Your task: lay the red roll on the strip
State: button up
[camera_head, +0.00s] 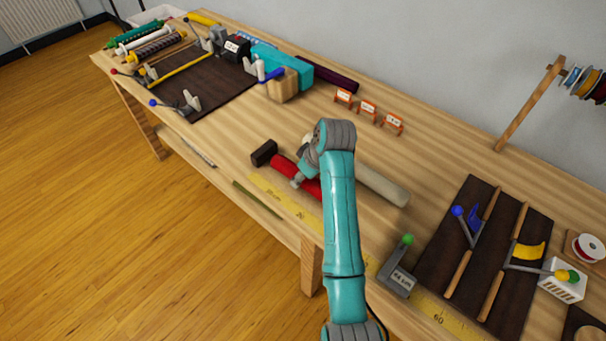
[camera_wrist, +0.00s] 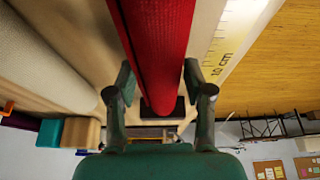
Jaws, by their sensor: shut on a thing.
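The red roll (camera_head: 282,166) shows in the head view near the table's front edge, partly hidden by my arm. My gripper (camera_head: 302,178) is shut on it. In the wrist view the red roll (camera_wrist: 160,45) runs lengthwise between the fingers of my gripper (camera_wrist: 160,78). The yellow measuring strip (camera_head: 283,201) runs along the front edge, beside the roll on its front side. The strip's 10 cm mark shows in the wrist view (camera_wrist: 222,52). I cannot tell whether the roll touches the table.
A dark block (camera_head: 264,152) stands by the roll's far end. A cream roll (camera_head: 383,186) lies behind my arm. A grey stop with a green knob (camera_head: 400,278) stands at the strip on the right. Small orange labelled stands (camera_head: 367,107) are at the back.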

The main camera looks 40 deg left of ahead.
jog(key=o, duration=1.3)
jog(key=v, duration=1.2)
